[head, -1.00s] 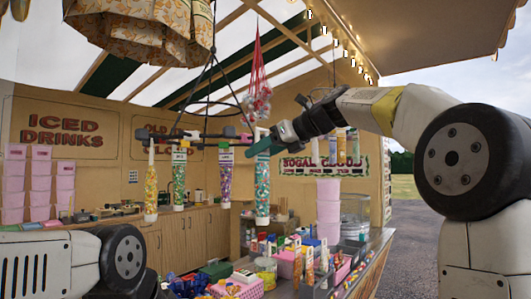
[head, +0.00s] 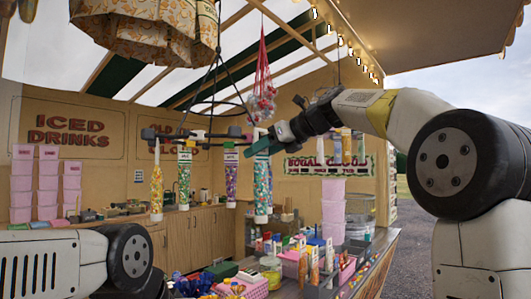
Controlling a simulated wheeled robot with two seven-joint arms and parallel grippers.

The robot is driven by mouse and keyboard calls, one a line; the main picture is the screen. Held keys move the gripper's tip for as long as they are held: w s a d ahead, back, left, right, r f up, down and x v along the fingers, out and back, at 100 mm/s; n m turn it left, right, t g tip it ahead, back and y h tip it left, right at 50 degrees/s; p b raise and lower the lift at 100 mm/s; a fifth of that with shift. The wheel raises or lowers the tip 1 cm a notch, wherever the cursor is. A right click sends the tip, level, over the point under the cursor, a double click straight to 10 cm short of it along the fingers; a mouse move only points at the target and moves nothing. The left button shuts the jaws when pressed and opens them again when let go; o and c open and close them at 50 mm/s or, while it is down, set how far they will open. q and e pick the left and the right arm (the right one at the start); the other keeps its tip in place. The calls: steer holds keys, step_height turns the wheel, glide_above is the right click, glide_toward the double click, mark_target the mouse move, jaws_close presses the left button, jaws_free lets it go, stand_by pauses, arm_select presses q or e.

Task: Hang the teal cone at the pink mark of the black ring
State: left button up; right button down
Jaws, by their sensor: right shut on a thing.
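The teal cone (head: 262,186), a long clear bag of teal and mixed sweets, hangs upright under my right gripper (head: 264,143). The right gripper is shut on its top end, at the right side of the black ring (head: 212,137). Its fingers partly hide the cone's top and the ring there, so I cannot tell whether cone and ring touch. The ring hangs from dark cords and is seen nearly edge-on. I cannot make out the pink mark. My left gripper is out of view; only the left arm shows at lower left.
An orange-yellow cone (head: 156,190), a green-topped cone (head: 184,177) and a purple cone (head: 231,175) hang from the ring, close left of the teal one. A red net bag (head: 262,95) hangs just above. Pink tubs (head: 333,210) and a crowded counter stand below.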

steer(key=shift+w+a, duration=0.25)
steer(key=shift+a, duration=0.05)
steer(key=shift+f, duration=0.4)
stand_by(0.4)
steer(key=shift+c, duration=2.3)
jaws_free()
steer(key=shift+s, duration=0.1)
steer(key=v, duration=1)
